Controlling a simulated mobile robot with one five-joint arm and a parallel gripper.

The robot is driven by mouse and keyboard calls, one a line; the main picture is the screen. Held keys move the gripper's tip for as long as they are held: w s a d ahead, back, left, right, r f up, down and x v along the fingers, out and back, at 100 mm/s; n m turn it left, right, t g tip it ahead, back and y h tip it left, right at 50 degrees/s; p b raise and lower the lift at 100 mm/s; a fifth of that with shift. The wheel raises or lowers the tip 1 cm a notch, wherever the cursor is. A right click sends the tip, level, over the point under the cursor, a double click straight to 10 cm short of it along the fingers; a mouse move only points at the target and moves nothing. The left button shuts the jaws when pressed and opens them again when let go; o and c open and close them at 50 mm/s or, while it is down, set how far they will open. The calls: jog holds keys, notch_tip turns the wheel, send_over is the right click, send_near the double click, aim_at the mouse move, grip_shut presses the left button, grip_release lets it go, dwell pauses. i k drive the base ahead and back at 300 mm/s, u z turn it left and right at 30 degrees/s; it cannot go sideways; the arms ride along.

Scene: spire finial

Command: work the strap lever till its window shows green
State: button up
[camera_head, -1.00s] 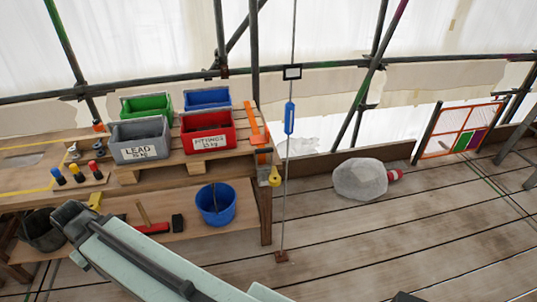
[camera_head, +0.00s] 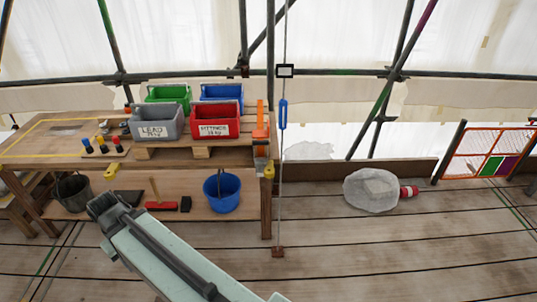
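An orange upright piece (camera_head: 261,120), which may be the strap lever, stands at the right end of the wooden bench. An orange block sits under it, and a yellow fitting (camera_head: 268,171) hangs just below. I see no green window on it; at this size its window cannot be made out. My pale green arm link (camera_head: 175,255) reaches from the bottom middle up to a dark joint left of the blue bucket. My gripper's fingers are not in view.
The bench (camera_head: 50,152) holds a grey LEAD crate (camera_head: 157,125), a red FITTINGS crate (camera_head: 214,122), and green and blue crates. A taut vertical line (camera_head: 280,190) runs beside it to the deck. A wrapped bundle (camera_head: 370,190) lies right; deck in front is open.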

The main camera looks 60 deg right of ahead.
aim_at(266, 143)
jog(key=z, duration=0.2)
jog(key=i, duration=1.3)
jog(key=u, duration=0.1)
